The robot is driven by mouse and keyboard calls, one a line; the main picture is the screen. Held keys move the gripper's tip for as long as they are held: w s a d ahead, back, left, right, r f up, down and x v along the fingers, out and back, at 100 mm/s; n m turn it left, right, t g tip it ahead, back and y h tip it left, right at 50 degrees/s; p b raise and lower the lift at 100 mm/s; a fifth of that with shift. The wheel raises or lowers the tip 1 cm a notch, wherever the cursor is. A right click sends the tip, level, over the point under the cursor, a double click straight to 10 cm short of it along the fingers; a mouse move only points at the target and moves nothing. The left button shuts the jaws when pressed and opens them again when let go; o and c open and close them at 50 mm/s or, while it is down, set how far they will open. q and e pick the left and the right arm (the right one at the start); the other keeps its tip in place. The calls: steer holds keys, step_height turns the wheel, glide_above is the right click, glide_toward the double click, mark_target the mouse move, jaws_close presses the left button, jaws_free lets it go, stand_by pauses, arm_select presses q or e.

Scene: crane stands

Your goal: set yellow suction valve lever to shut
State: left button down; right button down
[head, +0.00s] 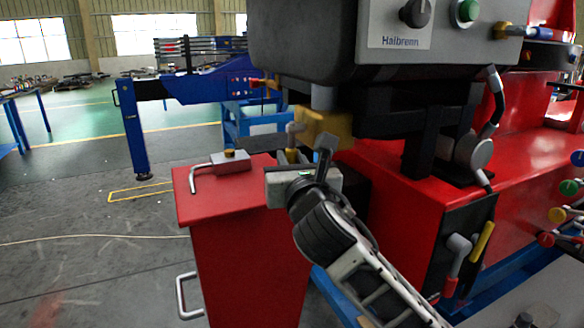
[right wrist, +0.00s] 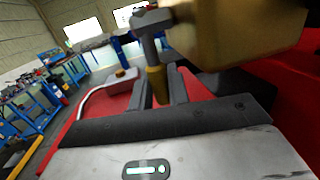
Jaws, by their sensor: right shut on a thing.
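The brass-yellow valve body (head: 325,126) hangs under the grey box in the head view and fills the upper right of the right wrist view (right wrist: 245,30). A grey lever arm (right wrist: 150,40) comes from its left side and ends in a yellow grip (right wrist: 157,84) that points downward. My right gripper (head: 291,156) is at this lever, just below and left of the valve body. In the right wrist view its two fingers (right wrist: 158,88) stand on either side of the yellow grip and are shut on it. My left gripper is not in view.
A red cabinet (head: 240,195) stands just below and left of the gripper, with a grey block with a bent handle (head: 230,162) on top. The grey box (head: 400,60) hangs close above. Another yellow lever (head: 482,242) is on the red machine at right. Open floor lies left.

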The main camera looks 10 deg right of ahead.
steer(key=shift+w+a+f+t+b, duration=0.1)
steer(key=shift+w+f+t+b, duration=0.25)
steer(key=shift+t+b, duration=0.5)
steer(key=shift+w+r, duration=0.15)
steer(key=shift+r, duration=0.25)
steer(key=c, duration=1.4)
jaws_free()
steer(key=b+v, duration=0.2)
steer(key=v, duration=1.4)
steer(key=shift+a, duration=0.1)
steer(key=shift+f+m, duration=0.15)
steer(key=shift+m, duration=0.15)
